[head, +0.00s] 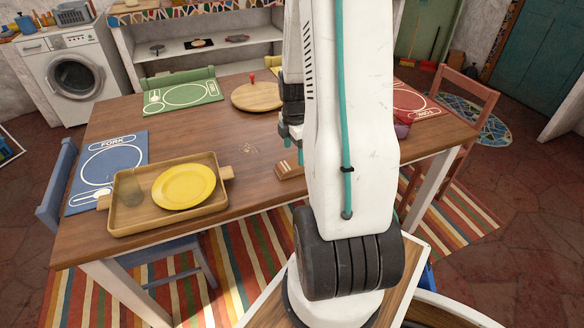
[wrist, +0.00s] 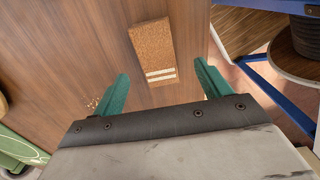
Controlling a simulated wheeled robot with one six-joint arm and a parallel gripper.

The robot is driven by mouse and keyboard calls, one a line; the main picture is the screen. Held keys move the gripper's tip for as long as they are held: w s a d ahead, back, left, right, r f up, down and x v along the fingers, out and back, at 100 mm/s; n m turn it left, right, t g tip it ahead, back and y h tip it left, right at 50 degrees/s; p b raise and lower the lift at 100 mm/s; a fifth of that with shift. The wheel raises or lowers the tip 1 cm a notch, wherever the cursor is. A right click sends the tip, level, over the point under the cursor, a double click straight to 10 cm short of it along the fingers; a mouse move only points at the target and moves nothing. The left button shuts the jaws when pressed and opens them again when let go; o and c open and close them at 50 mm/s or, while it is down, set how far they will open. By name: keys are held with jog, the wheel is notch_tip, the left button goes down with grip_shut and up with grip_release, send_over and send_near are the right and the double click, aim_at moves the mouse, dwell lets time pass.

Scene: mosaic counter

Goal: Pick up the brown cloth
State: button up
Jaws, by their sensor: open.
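The brown cloth (head: 288,170) is a small folded rectangle with pale stripes near one end. It lies flat on the wooden table near its front edge, partly hidden by my arm in the head view. In the wrist view the cloth (wrist: 151,48) lies beyond the fingertips, roughly between their lines, striped end towards me. My gripper (wrist: 163,84) has two teal fingers, spread apart and empty. In the head view my gripper (head: 291,146) hangs above the table close to the cloth, mostly hidden behind my arm.
A wooden tray (head: 118,222) with a yellow plate (head: 184,186) and a glass (head: 131,186) stands at the table's left front. A round board (head: 257,96) lies further back. A red bowl (head: 402,128) stands right of my arm. The table between tray and cloth is clear.

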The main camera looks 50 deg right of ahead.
aim_at(292, 164)
jog(key=f, duration=0.5)
jog(key=shift+w, duration=0.35)
jog(key=c, duration=1.1)
jog(key=shift+o, duration=0.2)
jog(key=shift+r, duration=0.1)
